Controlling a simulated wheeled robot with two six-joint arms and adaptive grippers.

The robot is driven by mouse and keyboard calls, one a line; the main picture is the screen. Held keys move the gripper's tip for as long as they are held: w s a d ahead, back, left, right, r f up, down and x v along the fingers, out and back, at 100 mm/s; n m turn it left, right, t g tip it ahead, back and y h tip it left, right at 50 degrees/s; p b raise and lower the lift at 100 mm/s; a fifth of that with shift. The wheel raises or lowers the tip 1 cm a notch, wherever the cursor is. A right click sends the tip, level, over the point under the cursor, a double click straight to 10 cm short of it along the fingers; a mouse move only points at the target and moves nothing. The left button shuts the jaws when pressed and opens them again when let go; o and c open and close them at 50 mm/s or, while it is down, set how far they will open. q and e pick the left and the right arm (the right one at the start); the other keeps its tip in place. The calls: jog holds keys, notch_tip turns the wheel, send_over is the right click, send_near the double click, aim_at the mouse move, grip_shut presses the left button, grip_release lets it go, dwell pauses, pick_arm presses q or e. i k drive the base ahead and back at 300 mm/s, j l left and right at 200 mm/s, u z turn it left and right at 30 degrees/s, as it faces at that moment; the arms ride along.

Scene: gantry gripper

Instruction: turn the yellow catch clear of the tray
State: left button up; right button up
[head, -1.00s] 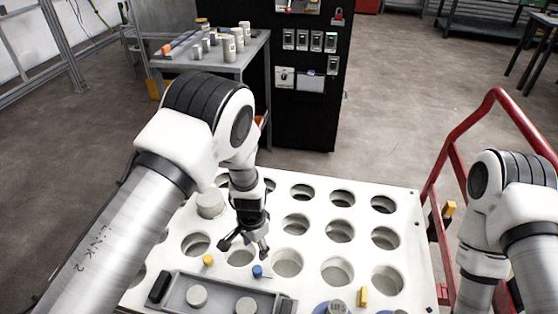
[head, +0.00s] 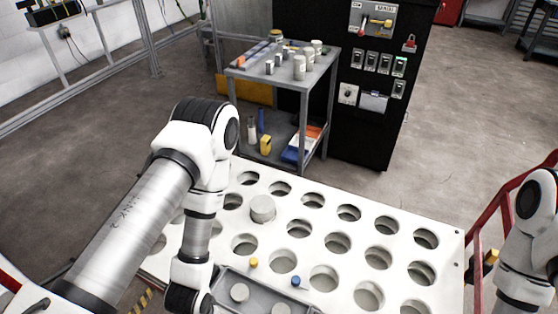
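The yellow catch (head: 253,263) is a small knob on the white perforated plate (head: 448,251), just behind the far edge of the grey tray (head: 265,284). A similar blue catch (head: 296,281) stands to its right by the same edge. Whether either catch overlaps the tray is too small to tell. The tray holds round grey pieces (head: 239,293) and is cut off by the bottom edge. My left arm's wrist comes down at the tray's left end. Its gripper is out of view below. My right arm shows at the right edge, its gripper out of view.
A grey cylinder (head: 262,208) stands on the plate among many round holes. Behind are a grey table (head: 316,83) with jars and a black cabinet (head: 372,128). A red rail (head: 484,226) runs at the right, with a yellow-and-black part (head: 490,258) beside it.

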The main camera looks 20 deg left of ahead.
aim_at(253, 260)
jog(key=j+u, duration=0.1)
jog(key=u, duration=0.7)
jog(key=j+z, duration=0.15)
jog(key=z, duration=0.2)
jog(key=i+j+z, duration=0.1)
jog(key=z, duration=0.3)
jog(key=j+z, duration=0.2)
jog(key=z, duration=0.15)
